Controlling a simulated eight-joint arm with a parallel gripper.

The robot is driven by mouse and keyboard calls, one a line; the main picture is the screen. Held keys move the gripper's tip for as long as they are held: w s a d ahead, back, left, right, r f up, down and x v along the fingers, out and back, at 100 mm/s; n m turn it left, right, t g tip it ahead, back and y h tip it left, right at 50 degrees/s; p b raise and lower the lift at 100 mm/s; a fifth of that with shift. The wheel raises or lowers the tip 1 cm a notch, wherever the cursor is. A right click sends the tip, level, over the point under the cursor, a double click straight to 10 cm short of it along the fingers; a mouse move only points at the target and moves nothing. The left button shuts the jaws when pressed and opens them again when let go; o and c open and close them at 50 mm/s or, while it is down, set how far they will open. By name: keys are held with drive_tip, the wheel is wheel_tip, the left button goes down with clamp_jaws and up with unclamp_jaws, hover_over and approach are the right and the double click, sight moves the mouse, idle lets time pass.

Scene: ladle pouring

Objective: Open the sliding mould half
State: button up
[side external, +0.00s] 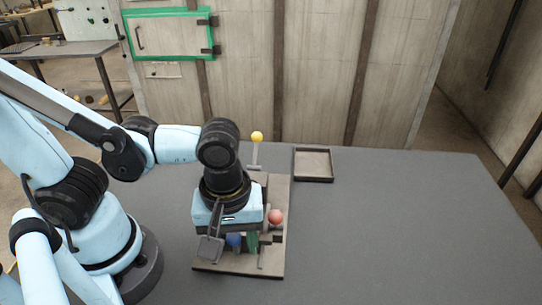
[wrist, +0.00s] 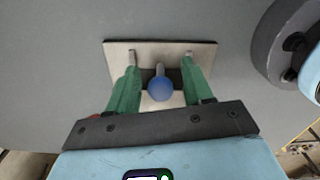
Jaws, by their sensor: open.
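My gripper (wrist: 161,75) is open, with its two green fingers spread on either side of a blue ball knob (wrist: 160,88). The knob appears between the fingers, with a gap on each side. In the side view the blue knob (side external: 234,240) shows below my gripper, next to a green finger (side external: 252,241). The knob's short grey stem (wrist: 160,69) shows in the wrist view. The brown base board (side external: 240,268) carries the fixture. The mould halves are mostly hidden behind my gripper, so I cannot tell how far apart they are.
A red ball knob (side external: 276,216) stands at the fixture's right side. A yellow ball knob (side external: 257,136) rises on a post at the back. A shallow brown tray (side external: 314,179) lies behind right. The dark table (side external: 400,230) is clear to the right.

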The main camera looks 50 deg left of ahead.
wheel_tip(320, 180, up, 11)
drive_tip(key=shift+r, duration=0.15)
idle(0.5)
drive_tip(key=w+a+f+m+t, duration=0.1)
drive_tip(key=w+a+m+t, duration=0.1)
drive_tip(key=w+a+m, duration=0.1)
drive_tip(key=w+a+f+m+t, duration=0.1)
drive_tip(key=w+a+m+t, duration=0.1)
drive_tip(key=w+a+m, duration=0.2)
drive_tip(key=w+a+f+m+t, duration=0.1)
drive_tip(key=w+a+m+t, duration=0.2)
drive_tip(key=a, duration=0.3)
drive_tip(key=shift+w+a+f+m, duration=0.1)
drive_tip(key=shift+w+f+m, duration=0.05)
drive_tip(key=shift+w+m, duration=0.2)
drive_tip(key=shift+w+a+f+m, duration=0.1)
drive_tip(key=shift+w+m, duration=0.15)
drive_tip(key=shift+w, duration=0.15)
